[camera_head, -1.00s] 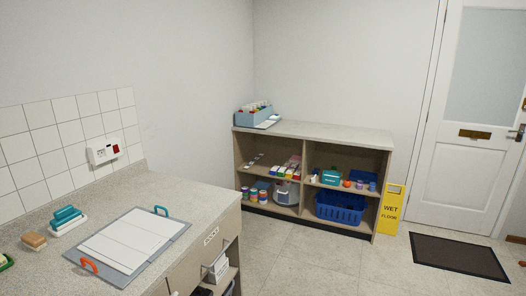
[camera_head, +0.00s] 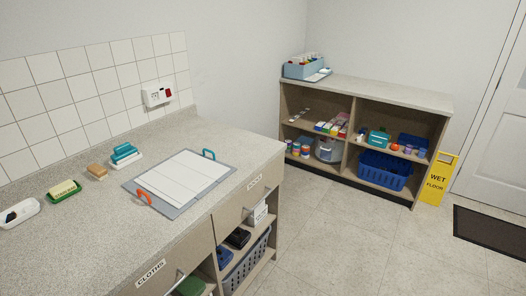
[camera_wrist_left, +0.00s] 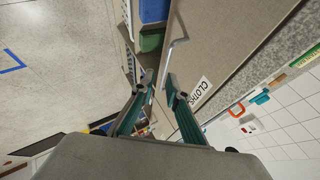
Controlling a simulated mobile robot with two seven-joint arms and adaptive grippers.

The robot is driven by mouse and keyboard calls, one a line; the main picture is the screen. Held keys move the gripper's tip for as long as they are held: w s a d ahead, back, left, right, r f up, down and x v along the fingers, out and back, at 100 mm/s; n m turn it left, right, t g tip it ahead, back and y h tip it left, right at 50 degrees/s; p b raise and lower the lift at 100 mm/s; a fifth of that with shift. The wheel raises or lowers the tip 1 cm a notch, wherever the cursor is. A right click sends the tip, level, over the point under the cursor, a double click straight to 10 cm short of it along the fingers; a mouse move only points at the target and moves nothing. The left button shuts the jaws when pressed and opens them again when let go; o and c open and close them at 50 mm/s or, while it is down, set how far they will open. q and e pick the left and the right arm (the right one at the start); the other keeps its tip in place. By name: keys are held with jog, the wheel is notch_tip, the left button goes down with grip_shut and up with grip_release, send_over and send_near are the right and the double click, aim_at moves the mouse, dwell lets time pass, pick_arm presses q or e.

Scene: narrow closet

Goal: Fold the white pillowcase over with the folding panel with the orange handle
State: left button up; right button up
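The white pillowcase (camera_head: 186,177) lies flat on the grey folding board (camera_head: 173,212) on the counter. The orange handle (camera_head: 144,198) is at the board's near left edge. A teal handle (camera_head: 208,154) is at the far right edge. Neither gripper shows in the head view. In the left wrist view, my left gripper (camera_wrist_left: 159,80) has its fingertips apart with nothing between them. It is beside the drawer fronts, away from the board. A small orange piece, apparently the handle (camera_wrist_left: 237,110), shows at right there. My right gripper is out of view.
A teal brush (camera_head: 124,153), a tan block (camera_head: 97,172), a green sponge (camera_head: 64,190) and a white dish (camera_head: 19,213) line the counter's back. Drawer handles and open shelves are below. The near counter and floor between counter and shelf unit (camera_head: 375,95) are clear.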

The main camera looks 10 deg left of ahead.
pick_arm(q)
jog(key=d+f+n+t+h, duration=0.2)
jog(key=d+f+h, duration=0.3)
jog(key=d+f, duration=0.6)
notch_tip(320, 180, down, 2)
jog(key=shift+s+d+f+n+t, duration=0.3)
jog(key=shift+n+t, duration=0.1)
jog(key=shift+n, duration=0.1)
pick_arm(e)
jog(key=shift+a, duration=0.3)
pick_arm(q)
jog(key=shift+w+r, duration=0.1)
